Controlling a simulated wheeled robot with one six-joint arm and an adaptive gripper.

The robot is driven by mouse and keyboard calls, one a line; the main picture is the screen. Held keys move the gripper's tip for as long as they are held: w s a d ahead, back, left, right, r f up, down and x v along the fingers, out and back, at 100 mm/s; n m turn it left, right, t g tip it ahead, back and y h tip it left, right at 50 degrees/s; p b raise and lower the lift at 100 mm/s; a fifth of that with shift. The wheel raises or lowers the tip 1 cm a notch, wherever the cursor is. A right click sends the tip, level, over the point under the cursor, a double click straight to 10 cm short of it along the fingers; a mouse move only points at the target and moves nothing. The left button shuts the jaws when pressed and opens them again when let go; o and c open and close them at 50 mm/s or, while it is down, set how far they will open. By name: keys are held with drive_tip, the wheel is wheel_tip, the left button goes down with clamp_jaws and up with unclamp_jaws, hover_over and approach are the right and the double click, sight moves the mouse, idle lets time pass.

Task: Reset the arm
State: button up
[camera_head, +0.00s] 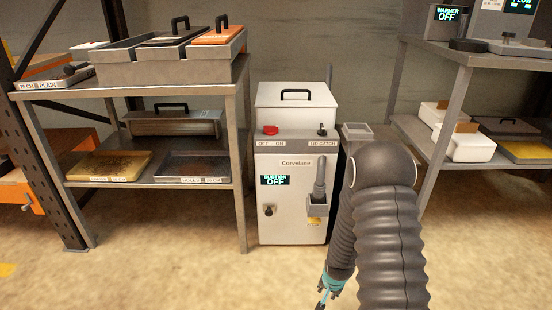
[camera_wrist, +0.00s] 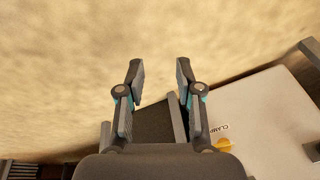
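My gripper (camera_wrist: 159,84) is open and empty in the wrist view, with its two fingers apart over the bare floor. In the head view my dark ribbed arm rises at the front right and bends down, and my gripper (camera_head: 326,296) hangs low near the bottom edge, partly cut off and hidden by the arm. In the wrist view the machine's pale side (camera_wrist: 265,125) shows at the lower right, with a yellow clamp part (camera_wrist: 222,143).
A metal shelf (camera_head: 243,150) with trays and lidded boxes stands at the left. Another shelf (camera_head: 455,100) at the right holds white containers (camera_head: 463,142) and a warmer (camera_head: 447,15) reading OFF. The floor (camera_head: 180,270) at the front left is clear.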

drive_tip(key=s+r+n+p, duration=0.2)
drive_tip(key=s+r, duration=0.6)
drive_tip(key=r, duration=0.9)
drive_tip(key=s+a+r+n+t+p, duration=0.1)
drive_tip(key=s+r+p, duration=0.3)
drive_tip(key=r, duration=1.3)
drive_tip(key=s+r+n+t+p, duration=0.1)
drive_tip(key=s+r+n+p, duration=0.1)
drive_tip(key=s+r, duration=1.1)
wheel_tip(320, 180, up, 5)
drive_tip(key=shift+a+f+n+p, duration=0.15)
drive_tip(key=shift+n+p, duration=0.15)
drive_tip(key=shift+p, duration=0.15)
drive_tip(key=shift+w, duration=0.1)
